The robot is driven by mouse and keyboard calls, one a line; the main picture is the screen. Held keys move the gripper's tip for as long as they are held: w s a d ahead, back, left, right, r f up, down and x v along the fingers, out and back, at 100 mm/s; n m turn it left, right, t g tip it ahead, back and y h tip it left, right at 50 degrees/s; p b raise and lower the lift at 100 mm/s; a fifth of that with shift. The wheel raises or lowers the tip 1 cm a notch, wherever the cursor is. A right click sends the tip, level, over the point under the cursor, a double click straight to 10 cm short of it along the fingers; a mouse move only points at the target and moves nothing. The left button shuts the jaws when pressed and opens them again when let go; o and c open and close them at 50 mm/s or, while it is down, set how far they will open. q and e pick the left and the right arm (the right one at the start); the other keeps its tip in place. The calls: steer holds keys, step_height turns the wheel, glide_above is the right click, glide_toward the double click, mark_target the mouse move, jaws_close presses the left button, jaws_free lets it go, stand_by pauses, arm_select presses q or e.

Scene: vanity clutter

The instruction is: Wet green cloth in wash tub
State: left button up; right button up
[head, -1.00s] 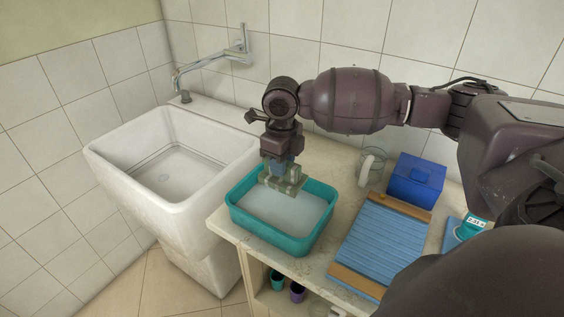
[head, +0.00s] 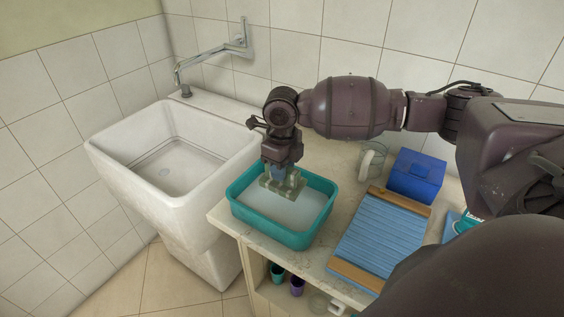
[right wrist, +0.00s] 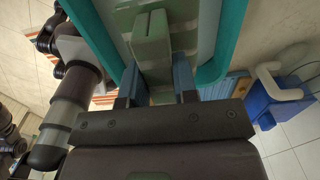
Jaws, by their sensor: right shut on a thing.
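The teal wash tub (head: 284,236) stands on the counter right of the sink, with pale whitish water (head: 300,211) in it. My right gripper (head: 279,181) points down over the tub and is shut on the green cloth (head: 292,186). The cloth looks like a folded greyish-green block, low in the tub at or near the water. In the right wrist view the cloth (right wrist: 152,42) sits between the two blue fingers (right wrist: 157,88), with the teal tub rim (right wrist: 218,50) beside it. My left gripper is not in view.
A white sink (head: 120,150) with a wall tap (head: 215,55) is at the left. Right of the tub are a blue washboard (head: 380,240), a clear jug (head: 371,162) and a blue box (head: 416,177). Small cups (head: 297,286) stand on a shelf below.

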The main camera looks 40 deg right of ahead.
mark_target(282, 187)
steer(key=shift+f+b, duration=0.45)
steer(key=shift+f, duration=1.3)
steer(key=shift+f+b, duration=0.6)
steer(key=shift+f, duration=1)
steer(key=shift+f+b, duration=0.3)
steer(key=shift+f, duration=0.6)
